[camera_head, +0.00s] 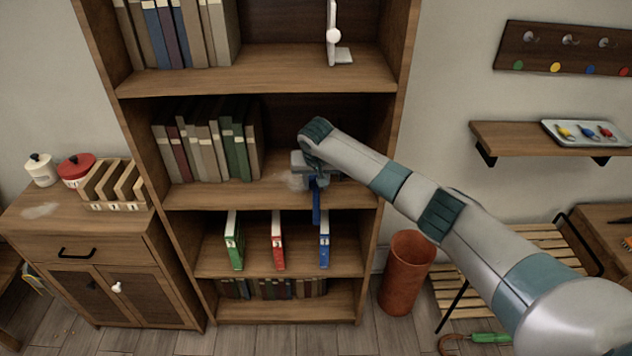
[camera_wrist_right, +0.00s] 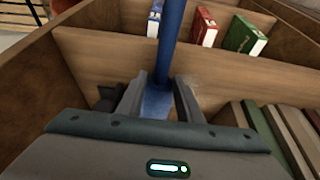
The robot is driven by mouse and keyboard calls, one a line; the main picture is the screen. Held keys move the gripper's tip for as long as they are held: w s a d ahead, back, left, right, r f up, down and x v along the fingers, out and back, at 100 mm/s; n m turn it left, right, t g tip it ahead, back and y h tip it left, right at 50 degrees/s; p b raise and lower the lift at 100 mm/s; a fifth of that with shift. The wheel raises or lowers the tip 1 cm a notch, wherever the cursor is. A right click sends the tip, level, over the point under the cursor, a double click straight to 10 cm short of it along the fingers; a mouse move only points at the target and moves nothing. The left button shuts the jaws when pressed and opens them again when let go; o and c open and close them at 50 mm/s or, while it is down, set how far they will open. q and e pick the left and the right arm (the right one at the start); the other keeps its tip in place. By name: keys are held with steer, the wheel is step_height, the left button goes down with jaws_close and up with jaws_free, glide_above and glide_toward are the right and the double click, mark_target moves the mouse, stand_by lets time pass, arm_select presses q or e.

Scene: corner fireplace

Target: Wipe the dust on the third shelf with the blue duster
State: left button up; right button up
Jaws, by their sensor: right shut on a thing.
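My right gripper (camera_head: 313,180) reaches into the bookcase, at the right part of the shelf board (camera_head: 225,194) that carries the middle row of books. It is shut on the blue duster (camera_head: 317,206), whose blue handle sticks out past the shelf's front edge. In the right wrist view the blue duster (camera_wrist_right: 170,45) runs up from between the fingers of the right gripper (camera_wrist_right: 158,98). The duster's head is mostly hidden by the gripper. A pale dust patch (camera_head: 291,181) shows on this shelf just left of the gripper. My left gripper is out of view.
Books (camera_head: 207,146) fill the left of that shelf. Below stand a green binder (camera_head: 234,242), a red binder (camera_head: 277,242) and a blue binder (camera_head: 324,242). A white bookend (camera_head: 334,38) stands above. A dusty cabinet (camera_head: 75,233) is left; a wall shelf (camera_head: 495,141) is right.

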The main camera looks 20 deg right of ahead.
steer(key=shift+f, duration=0.4)
steer(key=shift+a, duration=0.1)
steer(key=shift+w+a, duration=0.15)
steer(key=shift+a, duration=0.6)
steer(key=shift+w+a, duration=0.3)
steer(key=shift+a, duration=0.55)
steer(key=shift+a+p, duration=0.1)
steer(key=shift+p, duration=0.2)
steer(key=shift+w+a, duration=0.25)
steer(key=shift+a, duration=0.55)
steer(key=shift+w+a, duration=0.2)
steer(key=shift+a, duration=0.55)
steer(key=shift+f, duration=0.1)
steer(key=shift+a, duration=0.15)
steer(key=shift+w+a, duration=0.3)
steer(key=shift+a, duration=0.5)
steer(key=shift+w+a, duration=0.25)
steer(key=shift+a, duration=0.5)
